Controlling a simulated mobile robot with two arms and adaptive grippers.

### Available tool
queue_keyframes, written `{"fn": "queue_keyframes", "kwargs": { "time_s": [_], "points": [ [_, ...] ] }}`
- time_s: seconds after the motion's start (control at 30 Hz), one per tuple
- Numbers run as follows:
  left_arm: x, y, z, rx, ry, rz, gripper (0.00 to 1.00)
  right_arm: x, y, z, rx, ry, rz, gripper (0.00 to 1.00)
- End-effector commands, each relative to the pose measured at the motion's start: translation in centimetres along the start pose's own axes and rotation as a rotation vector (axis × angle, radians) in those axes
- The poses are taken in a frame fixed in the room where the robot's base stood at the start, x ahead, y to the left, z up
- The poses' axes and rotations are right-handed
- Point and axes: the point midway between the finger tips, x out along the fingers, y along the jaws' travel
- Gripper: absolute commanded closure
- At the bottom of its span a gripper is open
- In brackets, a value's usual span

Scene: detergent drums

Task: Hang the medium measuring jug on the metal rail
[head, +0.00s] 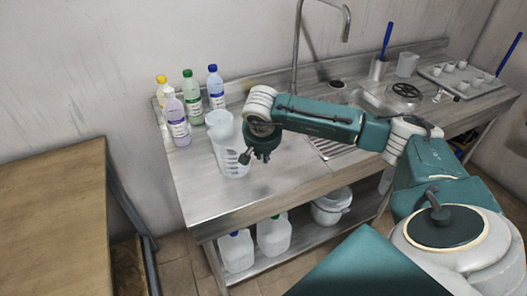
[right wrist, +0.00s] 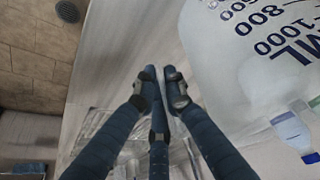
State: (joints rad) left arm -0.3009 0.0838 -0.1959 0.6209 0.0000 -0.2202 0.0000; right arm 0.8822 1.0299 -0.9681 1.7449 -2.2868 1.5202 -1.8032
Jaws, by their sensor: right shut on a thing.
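A translucent measuring jug (head: 231,158) with dark scale marks stands at the left part of the steel counter in the head view. In the right wrist view its wall (right wrist: 225,60) fills the upper right, with marks up to 1000 ML. My right gripper (head: 257,156) is at the jug's right side, its fingers drawn close together and shut on it. The wrist view shows the fingertips (right wrist: 160,88) beside the wall; the grasped part is hidden. A pale rounded shape (head: 218,123) shows just behind; I cannot tell whether it is separate. I cannot make out the metal rail. My left gripper is out of view.
Several bottles (head: 190,97) stand close behind the jug, by the wall. A tap (head: 299,50) rises mid-counter. A small pale jug (head: 407,65) and a tray (head: 462,78) stand far right. Canisters (head: 273,236) and a pot (head: 331,207) are on the lower shelf. A wooden table (head: 55,215) is left.

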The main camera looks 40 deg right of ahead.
Motion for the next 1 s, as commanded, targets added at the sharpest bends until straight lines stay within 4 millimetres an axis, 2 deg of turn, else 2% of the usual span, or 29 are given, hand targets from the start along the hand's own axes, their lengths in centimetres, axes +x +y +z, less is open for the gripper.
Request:
{"fn": "queue_keyframes", "kwargs": {
  "time_s": [0.1, 1.0],
  "points": [
    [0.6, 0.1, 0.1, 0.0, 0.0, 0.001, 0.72, 0.8, 0.0, 0.3, 0.001, 0.001, -0.001, 1.0],
    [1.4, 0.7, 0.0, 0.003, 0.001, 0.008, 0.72, 1.8, 0.0, 0.7, 0.001, 0.001, -0.002, 1.0]
  ]
}}
